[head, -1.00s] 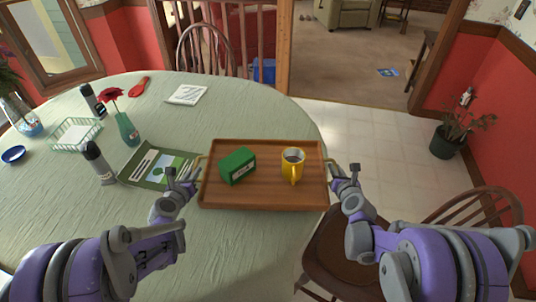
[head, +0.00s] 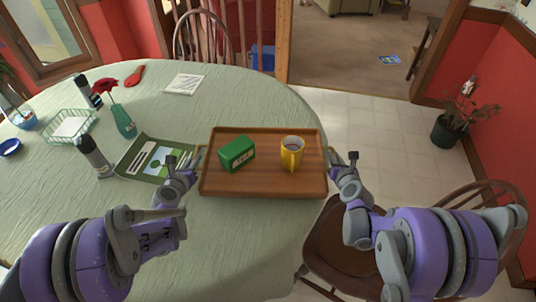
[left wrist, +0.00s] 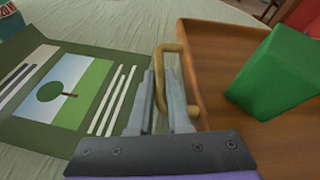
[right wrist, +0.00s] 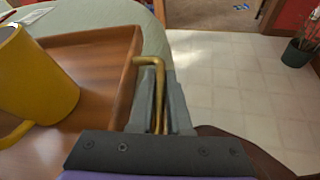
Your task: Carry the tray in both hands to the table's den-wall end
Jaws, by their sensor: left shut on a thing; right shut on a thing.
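The wooden tray (head: 262,183) is level at the right edge of the round table, its right end beyond the table edge. I cannot tell whether it touches the cloth. My left gripper (head: 195,160) is shut on the tray's left brass handle, which shows in the left wrist view (left wrist: 170,50). My right gripper (head: 337,164) is shut on the right brass handle, seen in the right wrist view (right wrist: 152,62).
A green picture folder (head: 150,160) lies just left of the tray. A grey bottle (head: 93,156), a teal vase (head: 124,122), a wire basket (head: 70,126) and a white pad (head: 184,84) stand further off. A wooden chair (head: 345,250) is at the lower right.

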